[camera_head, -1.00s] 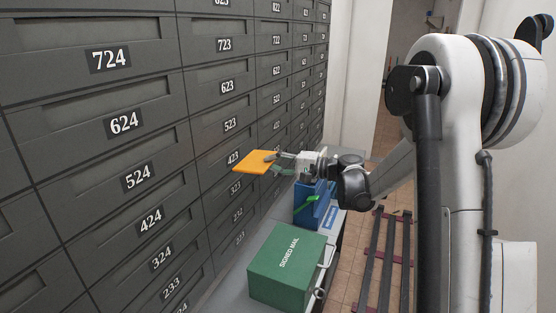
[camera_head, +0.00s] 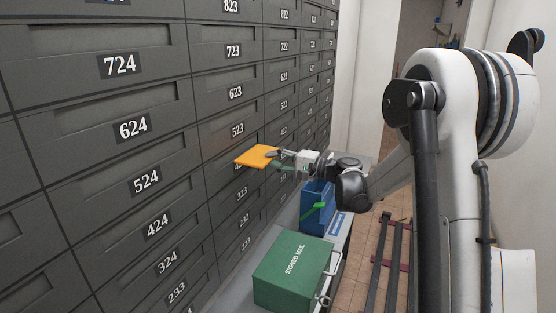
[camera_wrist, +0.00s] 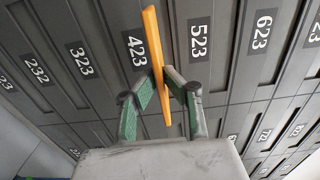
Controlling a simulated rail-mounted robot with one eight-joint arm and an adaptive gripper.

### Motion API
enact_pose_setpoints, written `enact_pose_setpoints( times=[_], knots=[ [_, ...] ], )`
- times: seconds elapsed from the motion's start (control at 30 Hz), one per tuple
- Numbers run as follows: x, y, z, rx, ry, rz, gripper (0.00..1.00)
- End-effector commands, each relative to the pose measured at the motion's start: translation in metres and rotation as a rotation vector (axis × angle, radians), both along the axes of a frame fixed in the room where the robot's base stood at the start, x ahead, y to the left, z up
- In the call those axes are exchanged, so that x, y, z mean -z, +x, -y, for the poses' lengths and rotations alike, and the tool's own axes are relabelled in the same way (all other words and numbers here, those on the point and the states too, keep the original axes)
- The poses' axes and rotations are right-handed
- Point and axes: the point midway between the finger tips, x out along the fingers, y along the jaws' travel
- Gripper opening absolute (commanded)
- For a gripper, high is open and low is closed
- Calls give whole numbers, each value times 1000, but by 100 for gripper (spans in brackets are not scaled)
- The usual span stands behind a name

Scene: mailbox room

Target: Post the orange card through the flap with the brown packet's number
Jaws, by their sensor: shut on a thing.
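My gripper (camera_head: 272,154) is shut on the orange card (camera_head: 256,158), holding it by its right edge in front of the grey mailbox wall. In the wrist view the card (camera_wrist: 150,40) shows edge-on between the green-padded fingers (camera_wrist: 160,85). Its free end reaches over the doors between label 423 (camera_wrist: 137,48) and label 523 (camera_wrist: 199,40); I cannot tell whether it touches them. In the head view the card lies just below label 523 (camera_head: 237,130) and largely covers the label beneath. No brown packet is visible.
A green box marked SIGNED MAIL (camera_head: 290,270) stands on the grey ledge along the mailboxes. Behind it is a blue container (camera_head: 317,195) with a green piece on it, below my gripper. A dark slatted bench (camera_head: 392,265) is on the floor at the right.

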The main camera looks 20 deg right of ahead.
Motion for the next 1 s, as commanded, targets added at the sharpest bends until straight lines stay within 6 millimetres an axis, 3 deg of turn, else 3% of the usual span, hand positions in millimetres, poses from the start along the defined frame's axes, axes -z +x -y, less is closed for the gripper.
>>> enact_pose_setpoints(
  times=[1.0],
  knots=[
    [0,37,-42,-1,0,0,0]
  ],
)
